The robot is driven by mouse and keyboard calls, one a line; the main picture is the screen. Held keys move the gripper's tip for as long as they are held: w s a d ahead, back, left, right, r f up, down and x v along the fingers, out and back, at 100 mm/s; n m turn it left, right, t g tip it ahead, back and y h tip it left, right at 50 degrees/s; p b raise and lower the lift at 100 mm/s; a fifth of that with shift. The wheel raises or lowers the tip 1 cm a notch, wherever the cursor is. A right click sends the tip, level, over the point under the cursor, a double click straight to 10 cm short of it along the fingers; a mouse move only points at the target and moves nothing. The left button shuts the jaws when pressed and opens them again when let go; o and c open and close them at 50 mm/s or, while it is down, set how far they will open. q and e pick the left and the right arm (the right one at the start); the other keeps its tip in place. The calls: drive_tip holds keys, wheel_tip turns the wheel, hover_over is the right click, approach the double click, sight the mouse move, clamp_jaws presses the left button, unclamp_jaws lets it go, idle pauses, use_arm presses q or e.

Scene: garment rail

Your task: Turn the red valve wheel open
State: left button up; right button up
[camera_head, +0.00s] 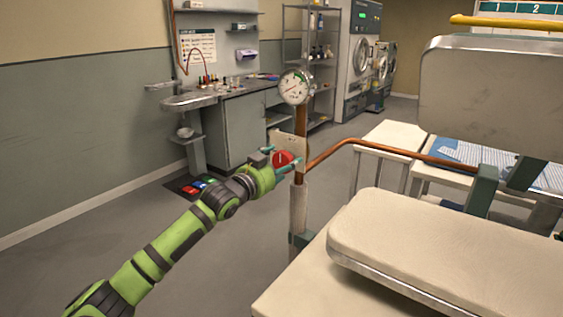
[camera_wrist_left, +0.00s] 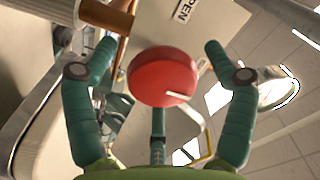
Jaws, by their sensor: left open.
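The red valve wheel (camera_head: 282,159) sits on the copper pipe stand below a round pressure gauge (camera_head: 294,87). In the left wrist view the wheel (camera_wrist_left: 162,77) is a round red disc with a pale pointer mark, in front of a white plate (camera_wrist_left: 205,25) lettered "OPEN". My left gripper (camera_head: 284,163) is at the wheel. In the left wrist view its teal fingers (camera_wrist_left: 160,60) are spread on either side of the wheel, with gaps visible on both sides. The wheel's far side is hidden. My right gripper is in neither view.
A copper pipe (camera_head: 375,148) runs right from the stand. A padded press board (camera_head: 440,245) fills the front right, with a raised press head (camera_head: 490,90) behind it. Floor to the left is mostly free.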

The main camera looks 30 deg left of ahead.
use_arm(q)
drive_tip(key=shift+w, duration=0.1)
drive_tip(key=c, duration=1.1)
drive_tip(key=shift+c, duration=0.3)
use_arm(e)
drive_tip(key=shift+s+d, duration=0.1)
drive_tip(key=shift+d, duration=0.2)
